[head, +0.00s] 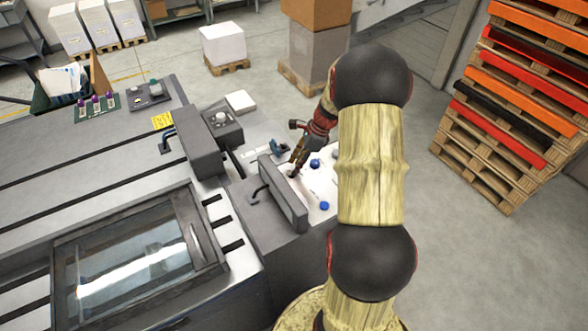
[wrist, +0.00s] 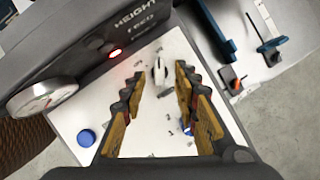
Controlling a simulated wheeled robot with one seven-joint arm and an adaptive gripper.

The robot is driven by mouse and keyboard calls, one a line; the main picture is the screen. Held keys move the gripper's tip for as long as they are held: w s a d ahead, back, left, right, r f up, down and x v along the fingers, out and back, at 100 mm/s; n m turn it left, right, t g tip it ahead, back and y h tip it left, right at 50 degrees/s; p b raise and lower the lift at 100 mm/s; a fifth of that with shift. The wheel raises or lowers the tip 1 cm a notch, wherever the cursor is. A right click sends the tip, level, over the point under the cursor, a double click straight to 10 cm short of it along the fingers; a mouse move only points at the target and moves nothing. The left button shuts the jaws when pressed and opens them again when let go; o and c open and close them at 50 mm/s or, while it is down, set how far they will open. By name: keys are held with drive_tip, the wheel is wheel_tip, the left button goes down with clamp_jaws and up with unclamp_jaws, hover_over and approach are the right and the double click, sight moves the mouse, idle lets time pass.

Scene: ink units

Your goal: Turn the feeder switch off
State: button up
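In the wrist view a white-grey knob (wrist: 158,73), seemingly the feeder switch, sits on a pale plate with small dark marks around it, too small to read. My gripper (wrist: 157,80) is open, its two fingers on either side of the knob in the picture with gaps to it. I cannot tell whether the fingertips are level with it. In the head view my gripper (head: 294,172) is over the pale plate by the dark upright block; the knob cannot be made out there.
A dark panel (wrist: 85,50) lettered HEIGHT and FEED, with a lit red lamp (wrist: 115,52) and a round gauge (wrist: 42,96), stands close at the left. Blue caps (wrist: 86,137) and blue clamps (wrist: 268,50) are nearby. Stacked pallets (head: 515,100) stand at the right; floor between is clear.

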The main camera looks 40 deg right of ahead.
drive_tip(key=shift+x, duration=1.2)
drive_tip(key=shift+c, duration=1)
clamp_jaws()
